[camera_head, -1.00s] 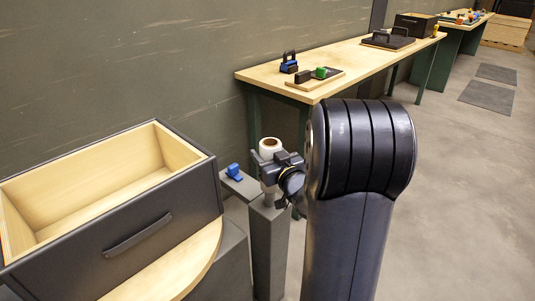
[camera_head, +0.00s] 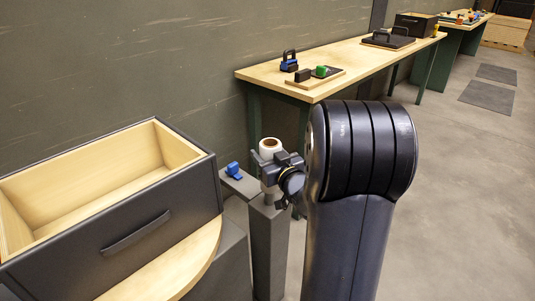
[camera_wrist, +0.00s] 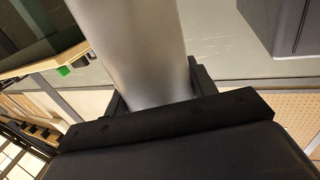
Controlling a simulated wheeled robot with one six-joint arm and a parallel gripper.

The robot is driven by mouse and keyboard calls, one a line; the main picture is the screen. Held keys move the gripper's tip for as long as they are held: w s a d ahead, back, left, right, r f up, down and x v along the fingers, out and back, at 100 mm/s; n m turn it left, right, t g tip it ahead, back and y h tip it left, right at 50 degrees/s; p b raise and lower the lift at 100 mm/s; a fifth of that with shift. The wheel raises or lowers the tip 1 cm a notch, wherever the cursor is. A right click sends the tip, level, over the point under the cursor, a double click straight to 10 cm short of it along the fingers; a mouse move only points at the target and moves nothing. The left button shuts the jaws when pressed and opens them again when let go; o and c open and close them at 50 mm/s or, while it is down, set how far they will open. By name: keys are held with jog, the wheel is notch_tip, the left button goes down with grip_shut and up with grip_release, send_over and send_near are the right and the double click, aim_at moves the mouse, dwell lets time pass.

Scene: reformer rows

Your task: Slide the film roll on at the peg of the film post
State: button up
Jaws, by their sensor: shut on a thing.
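The film roll (camera_head: 270,150) is white with a dark hole in its top end. It stands upright over the grey film post (camera_head: 268,245). My gripper (camera_head: 270,167) is shut around the roll, reaching in from the right. In the wrist view the roll (camera_wrist: 140,45) fills the middle as a pale grey cylinder between the dark fingers (camera_wrist: 158,98). The peg is hidden, and I cannot tell whether the roll is around it. The roll's lower end appears at or just above the post top.
A blue clip-like item (camera_head: 233,170) sits on a grey ledge left of the post. An open wooden drawer box (camera_head: 110,232) stands at the left. A long table (camera_head: 350,62) with tools runs behind.

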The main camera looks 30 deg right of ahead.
jog(key=shift+f+b, duration=2.7)
jog(key=shift+f, duration=0.2)
jog(key=o, duration=1.2)
jog(key=s+p, duration=0.2)
jog(key=s, duration=0.8)
jog(key=shift+s+d, duration=0.1)
jog(key=shift+s, duration=0.3)
jog(key=shift+w, duration=0.1)
